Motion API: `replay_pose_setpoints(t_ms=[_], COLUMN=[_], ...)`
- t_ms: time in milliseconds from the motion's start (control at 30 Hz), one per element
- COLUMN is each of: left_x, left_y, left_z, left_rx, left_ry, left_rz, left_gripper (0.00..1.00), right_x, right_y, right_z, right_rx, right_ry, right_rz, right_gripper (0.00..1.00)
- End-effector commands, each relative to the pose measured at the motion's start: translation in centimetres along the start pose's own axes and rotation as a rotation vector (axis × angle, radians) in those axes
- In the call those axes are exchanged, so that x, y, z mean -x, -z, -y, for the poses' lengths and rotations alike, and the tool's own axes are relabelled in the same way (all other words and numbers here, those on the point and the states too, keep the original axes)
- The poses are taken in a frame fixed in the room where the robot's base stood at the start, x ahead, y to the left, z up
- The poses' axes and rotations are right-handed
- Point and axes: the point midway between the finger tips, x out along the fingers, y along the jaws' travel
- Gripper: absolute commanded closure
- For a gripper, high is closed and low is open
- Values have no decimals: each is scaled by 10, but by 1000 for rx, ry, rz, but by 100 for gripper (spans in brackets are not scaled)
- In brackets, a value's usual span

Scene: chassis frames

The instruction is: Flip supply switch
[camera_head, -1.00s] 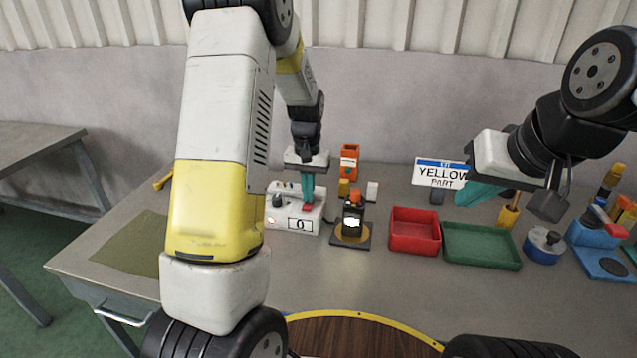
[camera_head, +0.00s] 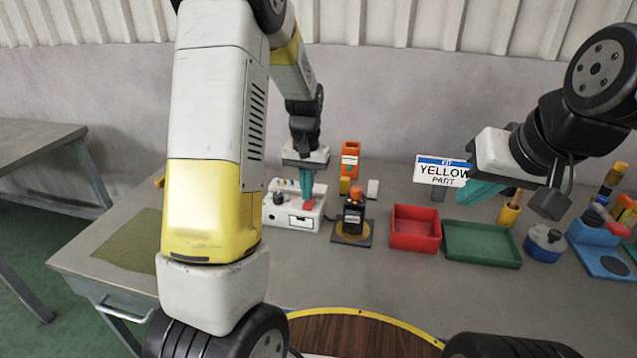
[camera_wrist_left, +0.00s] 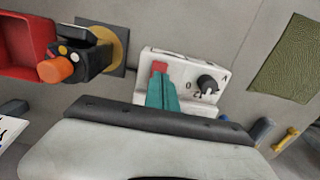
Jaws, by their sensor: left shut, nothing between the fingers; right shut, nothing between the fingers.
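The white supply box (camera_head: 284,216) stands on the table with a red rocker switch (camera_head: 309,204), a dark knob (camera_head: 276,200) and a small front display (camera_head: 301,222) that looks blank. My left gripper (camera_head: 306,192) is shut, its teal fingers pointing down at the red switch. In the left wrist view the shut fingers (camera_wrist_left: 161,88) meet the edge of the red switch (camera_wrist_left: 159,68) and hide part of it; the knob (camera_wrist_left: 207,84) is beside them. I cannot tell whether they press on it. My right gripper (camera_head: 470,194) is shut and empty, above the table at the right.
A black device with an orange top (camera_head: 353,212) stands just right of the box. Red tray (camera_head: 415,243), green tray (camera_head: 480,262) and a "YELLOW PART" sign (camera_head: 442,171) are further right. A green mat (camera_head: 128,243) lies left; the front table area is mostly clear.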

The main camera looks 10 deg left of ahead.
Motion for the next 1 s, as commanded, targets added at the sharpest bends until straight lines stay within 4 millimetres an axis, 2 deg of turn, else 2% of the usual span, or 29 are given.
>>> replay_pose_setpoints(t_ms=[300,500,700,1000], left_x=[71,107,124,126], left_y=[-8,-14,-17,-17], left_z=[2,3,3,3], left_rx=[-1,0,0,0], left_ry=[-1,0,0,0], left_rz=[-5,-3,1,1], left_gripper=[100,100,100,100], right_x=[0,0,0,0], right_y=[0,0,0,0], right_z=[0,0,0,0], right_rx=[0,0,0,0], right_ry=[0,0,0,0], right_rz=[0,0,0,0], right_gripper=[100,100,100,100])
